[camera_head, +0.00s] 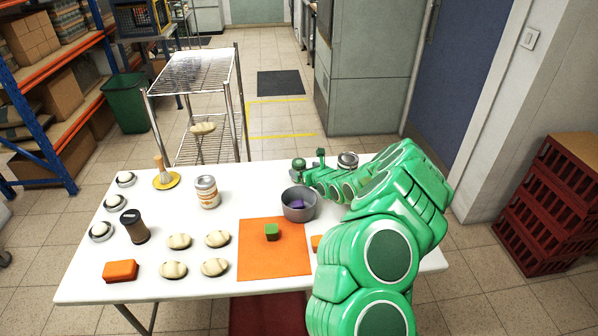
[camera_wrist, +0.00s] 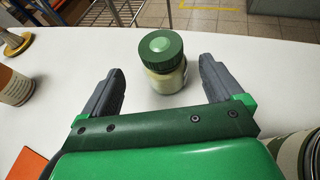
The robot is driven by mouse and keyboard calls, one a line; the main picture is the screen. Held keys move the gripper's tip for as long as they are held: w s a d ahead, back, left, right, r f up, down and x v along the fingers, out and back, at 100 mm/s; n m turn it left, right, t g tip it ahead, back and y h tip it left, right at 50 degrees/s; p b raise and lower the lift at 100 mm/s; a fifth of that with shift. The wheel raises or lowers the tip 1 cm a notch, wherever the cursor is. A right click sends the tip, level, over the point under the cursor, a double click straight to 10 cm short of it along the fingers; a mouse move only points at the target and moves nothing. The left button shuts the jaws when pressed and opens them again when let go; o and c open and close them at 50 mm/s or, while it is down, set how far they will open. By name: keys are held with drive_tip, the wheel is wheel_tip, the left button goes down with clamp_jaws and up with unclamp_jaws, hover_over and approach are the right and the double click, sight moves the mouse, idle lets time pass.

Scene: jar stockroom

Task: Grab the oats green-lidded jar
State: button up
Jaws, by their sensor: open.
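The green-lidded jar (camera_wrist: 163,62) stands upright on the white table in the wrist view, with a dark green lid and a pale yellowish body. No oats label can be read on it. My gripper (camera_wrist: 160,76) is open, its two grey fingers on either side of the near space, with the jar centred between them and slightly beyond the tips. I see clear gaps between the jar and both fingers. In the head view the jar (camera_head: 299,164) is small near the table's far edge, just left of my gripper (camera_head: 313,170).
A can (camera_head: 347,160) stands close to my gripper's right side. A grey pot (camera_head: 298,205) with something purple inside sits nearer, by an orange mat (camera_head: 262,262) holding a green block (camera_head: 271,232). A striped can (camera_head: 207,192) stands left. The table behind the jar is clear.

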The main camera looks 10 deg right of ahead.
sight(303, 167)
drive_tip(key=shift+d+r+x, duration=0.1)
drive_tip(key=shift+x, duration=1)
drive_tip(key=shift+d+r+x, duration=0.1)
drive_tip(key=shift+d+x, duration=0.05)
drive_tip(key=shift+x, duration=1.8)
drive_tip(key=shift+a, duration=0.1)
drive_tip(key=c, duration=1.3)
